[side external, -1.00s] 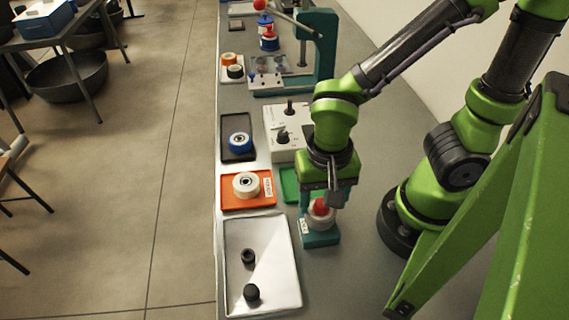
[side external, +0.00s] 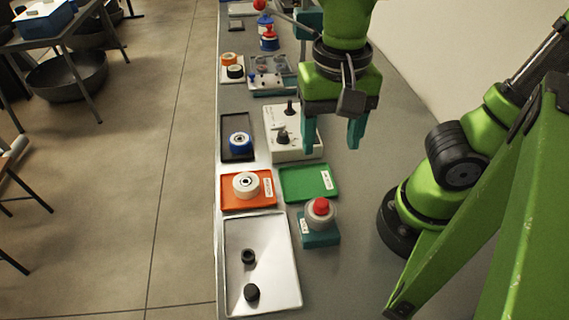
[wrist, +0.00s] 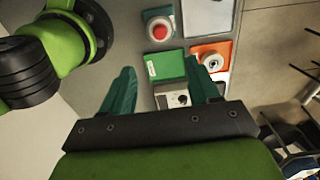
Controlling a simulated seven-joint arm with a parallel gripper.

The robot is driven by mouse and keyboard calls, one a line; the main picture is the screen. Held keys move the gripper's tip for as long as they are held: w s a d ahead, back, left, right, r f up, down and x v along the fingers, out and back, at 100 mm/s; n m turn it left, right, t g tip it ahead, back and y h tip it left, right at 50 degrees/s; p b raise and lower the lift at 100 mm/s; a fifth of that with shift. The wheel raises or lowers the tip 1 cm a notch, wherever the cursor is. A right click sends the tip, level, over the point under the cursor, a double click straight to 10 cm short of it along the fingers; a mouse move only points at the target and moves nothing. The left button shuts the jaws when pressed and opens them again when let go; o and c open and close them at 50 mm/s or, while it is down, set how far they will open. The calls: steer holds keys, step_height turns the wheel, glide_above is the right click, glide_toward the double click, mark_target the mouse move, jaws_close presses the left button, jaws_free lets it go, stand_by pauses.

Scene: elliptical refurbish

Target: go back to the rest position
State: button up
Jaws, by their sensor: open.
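My gripper (side external: 332,134) is open and empty, raised above the bench behind the green tray (side external: 309,183). Its two teal fingers point down and stand apart. In the wrist view my gripper (wrist: 162,95) also shows its fingers spread with nothing between them. A grey round part with a red top (side external: 320,212) sits on a teal block at the bench's near part, clear of my gripper. It also shows at the top of the wrist view (wrist: 158,31). The green tray is empty apart from its label.
An orange tray (side external: 229,203) holds a white ring, and a black tray (side external: 228,153) holds a blue ring. A white tray (side external: 262,290) holds two black pieces. A white box with knobs (side external: 307,147) stands below my gripper. A teal press stands farther back.

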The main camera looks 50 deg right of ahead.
steer(key=shift+r, duration=0.95)
steer(key=w+d+f+n+t+y, duration=0.1)
steer(key=w+d+n+t, duration=0.4)
steer(key=d, duration=0.5)
steer(key=shift+w+t+y, duration=0.5)
steer(key=shift+w+t, duration=0.45)
steer(key=shift+t, duration=0.15)
steer(key=shift+a, duration=0.1)
